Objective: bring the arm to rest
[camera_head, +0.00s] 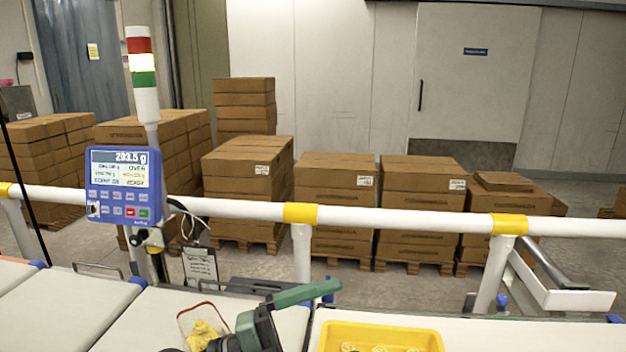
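A green and black part of my own arm shows at the bottom centre, low over the belt. The arm part hides some of this tray. A yellow crate (425,336) stands right of the arm part, cut off by the bottom edge, with several yellow pieces in it.
A white rail (390,223) with yellow bands runs behind the belt. Stacked cartons (335,200) stand on pallets beyond it. The left belt sections (60,310) are bare.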

